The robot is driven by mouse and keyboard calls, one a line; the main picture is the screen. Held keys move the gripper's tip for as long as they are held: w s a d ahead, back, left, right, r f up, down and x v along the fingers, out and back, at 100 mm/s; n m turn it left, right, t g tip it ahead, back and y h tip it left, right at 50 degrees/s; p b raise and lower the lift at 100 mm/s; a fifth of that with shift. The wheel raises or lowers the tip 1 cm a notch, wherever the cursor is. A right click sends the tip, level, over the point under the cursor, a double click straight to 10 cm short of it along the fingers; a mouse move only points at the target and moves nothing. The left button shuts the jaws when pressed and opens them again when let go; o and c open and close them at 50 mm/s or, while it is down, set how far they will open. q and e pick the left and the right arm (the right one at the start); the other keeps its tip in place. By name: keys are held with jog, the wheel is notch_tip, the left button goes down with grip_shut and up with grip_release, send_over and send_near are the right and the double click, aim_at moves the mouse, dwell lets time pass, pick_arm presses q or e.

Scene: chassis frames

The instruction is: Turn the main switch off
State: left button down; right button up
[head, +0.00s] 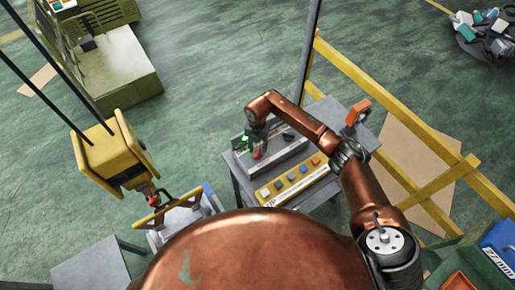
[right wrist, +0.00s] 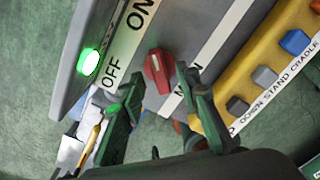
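The main switch is a red rotary knob (right wrist: 157,68) on a grey control box (head: 283,153), beside a label strip (right wrist: 124,48) reading ON and OFF. A partly covered second label (right wrist: 205,58) is on its other side. I cannot tell clearly which label the knob points to. A green lamp (right wrist: 90,62) glows on the box. My right gripper (right wrist: 163,82) is open, one finger on each side of the knob's near side, with visible gaps to it. In the head view, my right gripper (head: 256,140) is over the box. My left gripper is not visible.
A yellow strip of coloured buttons (head: 291,183) runs along the box's front. A yellow railing (head: 385,105) stands to the right. A yellow hoist block (head: 113,150) hangs at left, its hook above a grey part (head: 183,216). Open green floor lies behind.

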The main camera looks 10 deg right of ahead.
jog(key=shift+f, duration=0.85)
jog(key=shift+c, duration=0.2)
grip_shut()
